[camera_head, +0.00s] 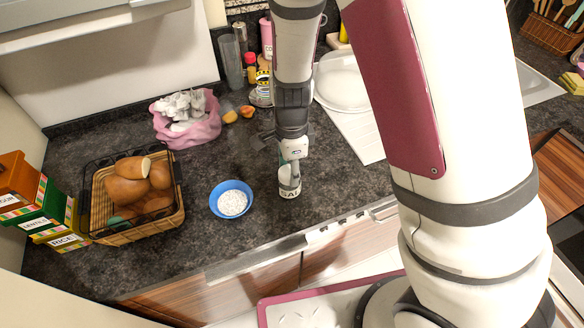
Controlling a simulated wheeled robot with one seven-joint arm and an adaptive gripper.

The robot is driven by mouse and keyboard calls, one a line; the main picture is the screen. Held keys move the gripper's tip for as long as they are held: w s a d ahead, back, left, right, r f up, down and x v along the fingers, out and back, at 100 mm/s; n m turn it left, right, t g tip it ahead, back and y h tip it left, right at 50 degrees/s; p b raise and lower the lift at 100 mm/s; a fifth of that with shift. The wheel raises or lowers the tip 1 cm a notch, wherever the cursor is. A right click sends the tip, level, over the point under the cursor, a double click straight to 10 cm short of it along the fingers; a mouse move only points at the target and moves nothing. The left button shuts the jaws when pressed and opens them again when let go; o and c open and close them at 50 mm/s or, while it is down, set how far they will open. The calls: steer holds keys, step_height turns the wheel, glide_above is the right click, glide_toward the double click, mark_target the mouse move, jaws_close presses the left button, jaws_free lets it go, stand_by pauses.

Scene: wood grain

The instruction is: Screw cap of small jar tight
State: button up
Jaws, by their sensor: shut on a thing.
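The small jar (289,188) stands upright on the dark counter near its front edge. It is pale, with dark lettering that seems to read "SAL" on its side. My gripper (290,164) points straight down over the jar and is shut at its top, on the cap. The cap and fingertips are mostly hidden by the gripper body, so I cannot tell how the cap sits on the rim.
A blue bowl of white grains (231,199) stands just left of the jar. A basket of potatoes (160,217) and food boxes (42,212) are farther left. A pink bag (187,132) is behind. A white drainboard (350,122) lies right. The counter in front of the pink bag is clear.

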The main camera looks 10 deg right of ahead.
steer(key=shift+s+m, duration=0.15)
steer(key=shift+m, duration=0.15)
steer(key=shift+s+m+p, duration=0.1)
steer(key=shift+m+p, duration=0.8)
steer(key=shift+m, duration=0.6)
steer(key=shift+w+f+p, duration=0.1)
steer(key=shift+w+p, duration=0.1)
steer(key=shift+p, duration=0.1)
steer(key=shift+s+m+p, duration=0.15)
steer(key=shift+m+p, duration=0.25)
steer(key=shift+m, duration=0.2)
steer(key=shift+m+p, duration=0.3)
steer(key=shift+m, duration=0.8)
